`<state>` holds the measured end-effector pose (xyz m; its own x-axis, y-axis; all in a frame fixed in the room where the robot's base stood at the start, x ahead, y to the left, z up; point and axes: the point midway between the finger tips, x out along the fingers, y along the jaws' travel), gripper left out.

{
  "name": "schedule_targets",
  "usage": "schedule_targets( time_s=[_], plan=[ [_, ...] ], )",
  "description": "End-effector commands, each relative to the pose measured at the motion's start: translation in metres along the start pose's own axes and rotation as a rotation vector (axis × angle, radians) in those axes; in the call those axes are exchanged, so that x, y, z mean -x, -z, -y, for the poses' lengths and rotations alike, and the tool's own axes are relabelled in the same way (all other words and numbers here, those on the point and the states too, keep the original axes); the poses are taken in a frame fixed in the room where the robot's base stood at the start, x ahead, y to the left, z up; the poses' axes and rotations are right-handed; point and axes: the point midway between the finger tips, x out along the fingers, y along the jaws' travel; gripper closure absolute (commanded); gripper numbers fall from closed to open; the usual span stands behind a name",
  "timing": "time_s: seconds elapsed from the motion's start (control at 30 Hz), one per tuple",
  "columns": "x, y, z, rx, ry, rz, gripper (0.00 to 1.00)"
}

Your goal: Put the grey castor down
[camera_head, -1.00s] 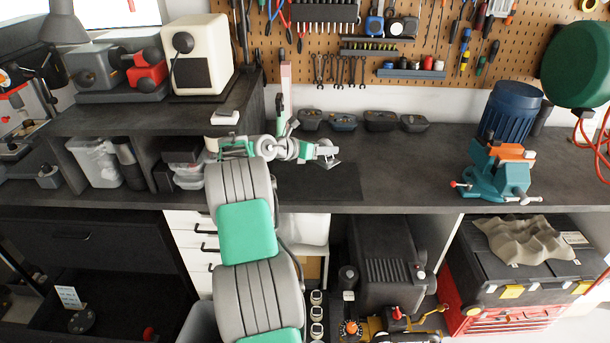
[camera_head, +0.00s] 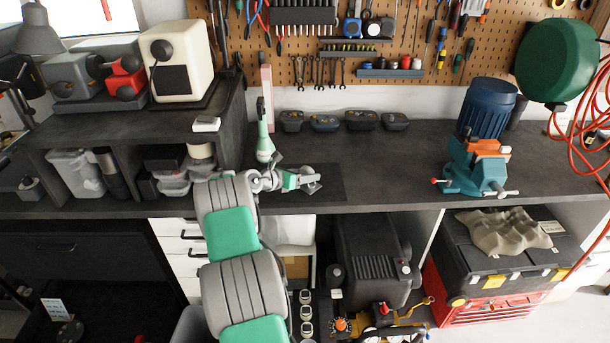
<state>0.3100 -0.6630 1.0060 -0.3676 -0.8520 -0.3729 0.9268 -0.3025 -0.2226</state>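My gripper (camera_head: 312,181) is low over the dark mat on the bench, right of my arm's wrist. It is small in the view, and I cannot tell whether its fingers are apart or closed. A small grey shape shows at its fingertips; it may be the grey castor, but I cannot make out a wheel or whether it touches the bench. No other grey castor can be made out on the worktop. The dark mat (camera_head: 331,191) lies flat under the gripper.
Several dark small bins (camera_head: 325,123) line the back wall. A teal vise (camera_head: 478,170) and a blue motor-like cylinder (camera_head: 487,108) stand at right. The worktop (camera_head: 400,165) between mat and vise is clear.

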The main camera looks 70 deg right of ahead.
Motion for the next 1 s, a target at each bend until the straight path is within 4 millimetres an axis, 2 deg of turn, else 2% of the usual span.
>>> schedule_targets(
  time_s=[0.03, 0.17, 0.5, 0.67, 0.9, 1.0],
  plan=[
    [0.000, 0.000, 0.000, 0.000, 0.000, 0.000, 0.35],
    [0.000, -0.001, 0.000, 0.000, 0.000, 0.000, 0.24],
    [0.005, -0.005, 0.000, 0.000, -0.002, 0.001, 0.23],
    [0.037, -0.003, -0.001, 0.000, -0.004, 0.002, 0.23],
    [0.098, -0.002, -0.001, 0.000, -0.004, 0.001, 0.23],
    [0.113, -0.003, 0.000, 0.000, -0.003, 0.001, 0.23]
  ],
)
